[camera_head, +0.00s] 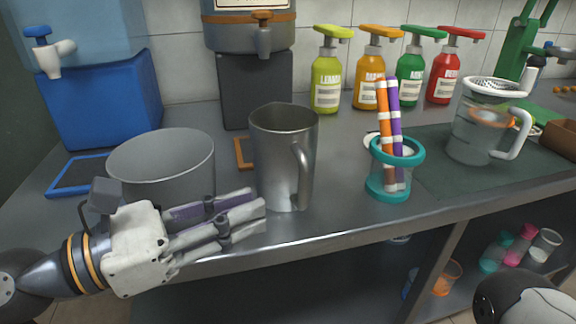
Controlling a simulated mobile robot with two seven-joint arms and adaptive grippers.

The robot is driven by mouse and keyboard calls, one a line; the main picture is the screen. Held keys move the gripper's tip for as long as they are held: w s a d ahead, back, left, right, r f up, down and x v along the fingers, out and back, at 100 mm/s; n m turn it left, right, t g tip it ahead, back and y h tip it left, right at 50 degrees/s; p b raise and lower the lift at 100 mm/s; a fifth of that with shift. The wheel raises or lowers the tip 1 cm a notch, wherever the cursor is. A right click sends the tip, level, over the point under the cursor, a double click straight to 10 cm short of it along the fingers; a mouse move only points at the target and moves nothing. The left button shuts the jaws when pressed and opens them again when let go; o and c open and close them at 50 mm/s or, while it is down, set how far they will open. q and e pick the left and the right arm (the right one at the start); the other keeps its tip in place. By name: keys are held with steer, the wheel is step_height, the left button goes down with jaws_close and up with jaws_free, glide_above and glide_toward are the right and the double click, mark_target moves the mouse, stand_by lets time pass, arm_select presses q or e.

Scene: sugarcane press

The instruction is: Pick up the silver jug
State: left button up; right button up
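The silver jug (279,155) stands upright on the metal counter in the middle of the head view, its handle towards the front right. My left gripper (262,212) is at the jug's lower left, with its fingers stretched straight towards it. The fingers look open and hold nothing. The fingertips overlap the jug's lower left edge in the picture; I cannot tell whether they touch it. My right gripper is not in view; only a part of my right arm shows at the bottom right.
A grey pot (163,163) stands behind my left gripper. A teal-rimmed holder (376,185) with orange and purple sticks is right of the jug. A glass pitcher (480,125) stands further right. Several syrup bottles (327,80) line the back. The counter's front edge is close.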

mark_target(303, 200)
arm_select(q)
steer(key=p+x, duration=0.4)
steer(key=x, duration=0.5)
steer(key=shift+d+p, duration=0.1)
steer(key=shift+p, duration=0.2)
steer(key=shift+w+f, duration=0.1)
steer(key=shift+f, duration=0.1)
jaws_close()
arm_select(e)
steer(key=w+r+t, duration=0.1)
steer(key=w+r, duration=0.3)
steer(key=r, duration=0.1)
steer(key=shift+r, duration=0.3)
